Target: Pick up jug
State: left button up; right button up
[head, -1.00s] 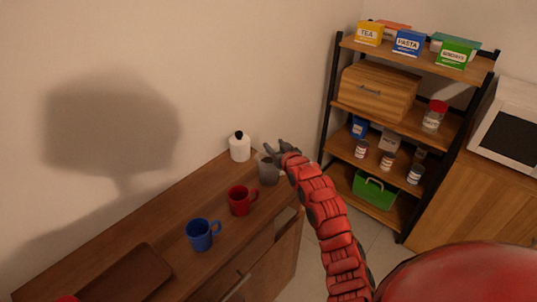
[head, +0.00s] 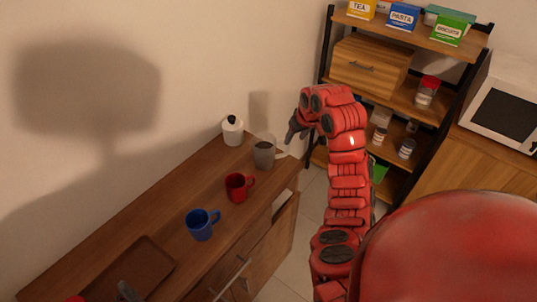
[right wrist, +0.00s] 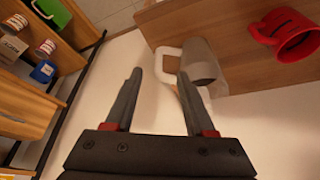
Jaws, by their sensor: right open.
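The jug is a grey cup-like vessel (head: 264,153) with a pale handle, upright near the far end of the wooden counter. It also shows in the right wrist view (right wrist: 200,62), with its white handle towards the fingers. My right gripper (head: 294,130) is above and right of the jug in the head view. In the right wrist view my right gripper (right wrist: 161,76) has its two fingers spread and nothing between them. One fingertip overlaps the handle's edge in that view; I cannot tell whether they touch. A dark finger-like tip (head: 128,292) at the bottom left seems to be my left gripper.
A red mug (head: 238,187), a blue mug (head: 201,224) and a brown tray (head: 130,268) line the counter (head: 180,192). A white bottle (head: 232,130) stands behind the jug near the wall. A shelf rack (head: 460,47) and a microwave (head: 507,110) stand to the right.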

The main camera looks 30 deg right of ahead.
jog(key=p, duration=0.2)
send_over(287, 152)
jog(key=s, duration=0.2)
notch_tip(287, 152, down, 5)
jog(key=shift+f, duration=0.15)
jog(key=shift+w+d+f, duration=0.1)
jog(key=shift+w+f, duration=0.1)
jog(key=shift+f, duration=0.4)
jog(key=shift+p+x, duration=0.7)
jog(key=shift+x, duration=0.05)
jog(key=shift+p+x, duration=0.55)
jog(key=shift+x, duration=1.4)
grip_shut()
